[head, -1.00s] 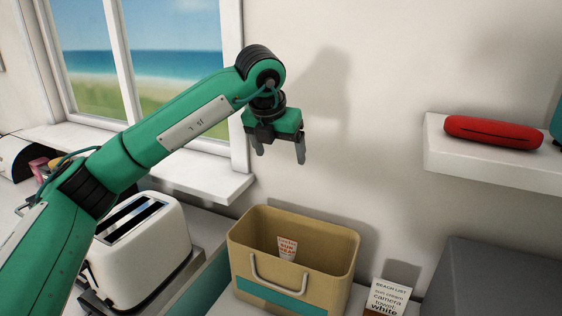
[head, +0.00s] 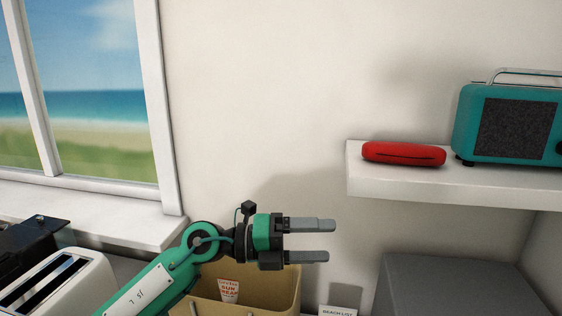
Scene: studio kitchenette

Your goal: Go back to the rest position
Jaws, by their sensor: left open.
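My left gripper (head: 322,241) is open and empty, with its two grey fingers pointing right. It is above and in front of the tan box (head: 285,287) in the view, and my forearm hides part of that box. A small sun cream packet (head: 229,289) with red lettering stands inside the box. My right gripper is not in view.
A white toaster (head: 75,285) stands at the lower left below the window sill (head: 90,215). A white shelf (head: 440,185) at right holds a red case (head: 403,153) and a teal radio (head: 515,122). A grey block (head: 455,285) and a beach list card (head: 338,311) are below.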

